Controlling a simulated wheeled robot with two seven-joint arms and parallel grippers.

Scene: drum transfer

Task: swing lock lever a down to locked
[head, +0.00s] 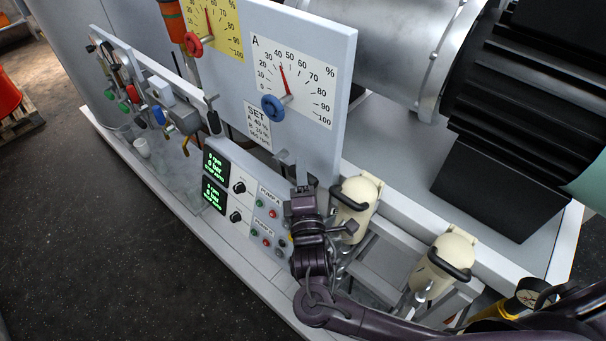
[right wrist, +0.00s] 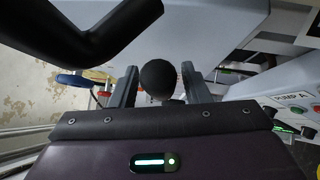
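My right gripper (head: 294,166) reaches in on my dark arm, beside the upright gauge board and left of the nearer cream canister. In the right wrist view its two grey fingers (right wrist: 160,88) are spread. A round black knob (right wrist: 159,77), probably the end of lock lever A, shows between them with a narrow gap on each side. The lever's shaft is hidden behind the gripper, and its angle cannot be told. In the head view the gripper hides this knob. My left gripper is not in view.
Two cream canisters (head: 356,199) with black handles stand right of the gripper. A black bar (right wrist: 100,35) crosses the upper left of the wrist view. The gauge board (head: 344,75) rises behind, and the control panel (head: 245,199) lies left.

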